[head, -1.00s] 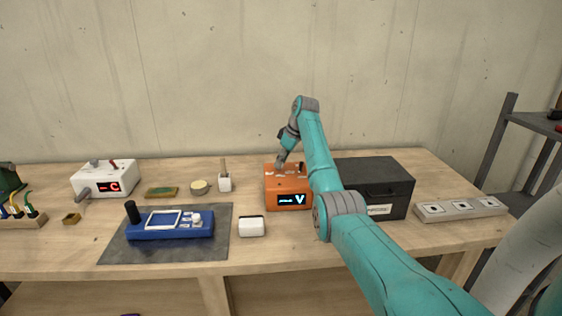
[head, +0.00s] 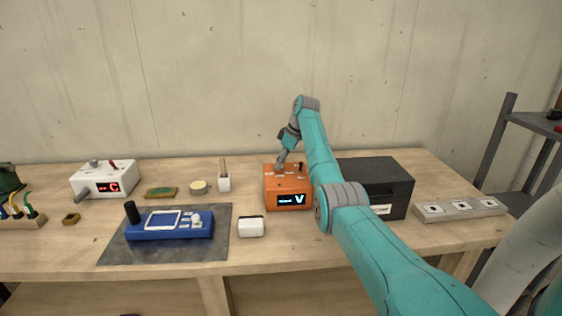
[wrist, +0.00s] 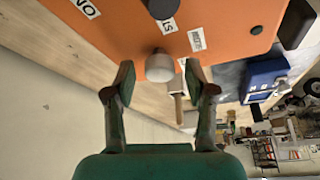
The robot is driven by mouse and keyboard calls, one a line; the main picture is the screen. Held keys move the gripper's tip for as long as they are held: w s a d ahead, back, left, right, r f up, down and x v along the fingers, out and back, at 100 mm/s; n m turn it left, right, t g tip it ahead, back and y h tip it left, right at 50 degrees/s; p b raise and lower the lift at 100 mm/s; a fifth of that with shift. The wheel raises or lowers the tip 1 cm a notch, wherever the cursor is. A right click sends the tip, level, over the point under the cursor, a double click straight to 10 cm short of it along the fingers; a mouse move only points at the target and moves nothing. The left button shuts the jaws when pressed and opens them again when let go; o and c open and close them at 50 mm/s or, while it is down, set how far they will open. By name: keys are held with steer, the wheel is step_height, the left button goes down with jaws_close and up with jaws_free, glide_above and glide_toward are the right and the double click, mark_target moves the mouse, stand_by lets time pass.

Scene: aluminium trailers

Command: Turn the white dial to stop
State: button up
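An orange box (head: 276,203) with a lit display stands on the bench, in the middle of the head view. In the wrist view its orange panel (wrist: 120,30) fills the top and carries a whitish round dial (wrist: 159,66), a dark knob (wrist: 162,8) and white labels, partly cut off or hard to read. My gripper (wrist: 159,77) is open, with one fingertip on each side of the whitish dial and visible gaps to it. In the head view my gripper (head: 280,165) is low over the box's top left; the dial is not clear there.
A dark case (head: 385,180) stands right of the orange box, behind my arm. A blue device (head: 165,232) lies on a grey mat (head: 120,252) at left. A white box (head: 105,187) stands at far left.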

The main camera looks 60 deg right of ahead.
steer(key=v, duration=1.2)
stand_by(0.6)
